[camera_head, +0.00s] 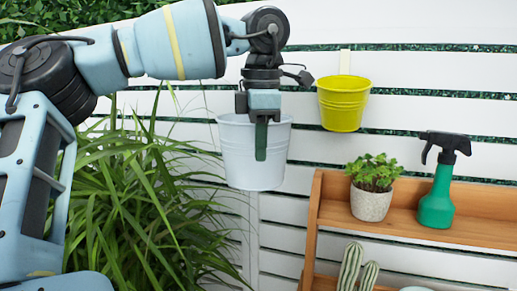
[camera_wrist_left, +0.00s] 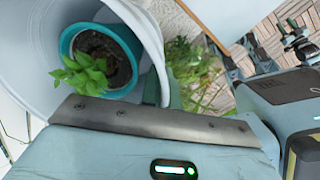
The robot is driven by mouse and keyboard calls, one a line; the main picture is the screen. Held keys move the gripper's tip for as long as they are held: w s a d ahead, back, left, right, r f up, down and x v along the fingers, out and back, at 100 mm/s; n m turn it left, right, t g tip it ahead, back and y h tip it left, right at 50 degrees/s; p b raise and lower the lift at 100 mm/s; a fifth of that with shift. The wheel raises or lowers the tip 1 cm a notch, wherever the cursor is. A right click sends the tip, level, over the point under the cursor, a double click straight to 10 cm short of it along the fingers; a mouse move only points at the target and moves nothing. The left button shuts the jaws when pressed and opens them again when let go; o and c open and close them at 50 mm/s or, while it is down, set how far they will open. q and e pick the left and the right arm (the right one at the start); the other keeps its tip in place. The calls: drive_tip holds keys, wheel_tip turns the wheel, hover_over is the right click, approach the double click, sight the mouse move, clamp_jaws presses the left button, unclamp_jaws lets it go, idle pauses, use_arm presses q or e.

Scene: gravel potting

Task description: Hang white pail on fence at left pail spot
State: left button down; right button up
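The white pail (camera_head: 238,155) is upright in front of the slatted fence, left of the yellow pail. My left gripper (camera_head: 262,140) is at its near rim, with one green finger down the outside of the wall. In the left wrist view the pail (camera_wrist_left: 35,50) is seen from above, its wall by the finger (camera_wrist_left: 175,96), so the gripper appears shut on it. A teal pot (camera_wrist_left: 132,40) with a small leafy plant sits inside the pail. Whether the pail touches the fence or a hook is hidden. My right gripper is not clearly seen.
A yellow pail (camera_head: 343,103) hangs on the fence (camera_head: 430,70) just right. A wooden shelf (camera_head: 460,228) holds a potted plant (camera_head: 372,188), a green spray bottle (camera_head: 437,190) and cacti (camera_head: 352,268). Tall grass (camera_head: 145,205) fills the lower left.

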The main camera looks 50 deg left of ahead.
use_arm(q)
drive_tip(key=shift+w+a+b, duration=0.1)
drive_tip(key=shift+w+a, duration=0.3)
drive_tip(key=shift+w, duration=0.35)
drive_tip(key=shift+w+a+b, duration=0.15)
drive_tip(key=shift+w+a, duration=0.3)
drive_tip(key=shift+w, duration=0.25)
drive_tip(key=shift+w+a+b, duration=0.1)
drive_tip(key=shift+w+a, duration=0.3)
drive_tip(key=shift+w, duration=0.35)
use_arm(e)
drive_tip(key=shift+s+a+f, duration=0.1)
drive_tip(key=shift+s+f, duration=0.15)
drive_tip(key=shift+f, duration=0.2)
use_arm(q)
drive_tip(key=shift+w+a, duration=0.1)
drive_tip(key=shift+w, duration=0.15)
use_arm(e)
drive_tip(key=shift+f, duration=0.1)
use_arm(q)
drive_tip(key=shift+w+a, duration=0.35)
drive_tip(key=shift+w, duration=0.3)
use_arm(e)
drive_tip(key=shift+s+f, duration=0.2)
drive_tip(key=shift+s, duration=0.05)
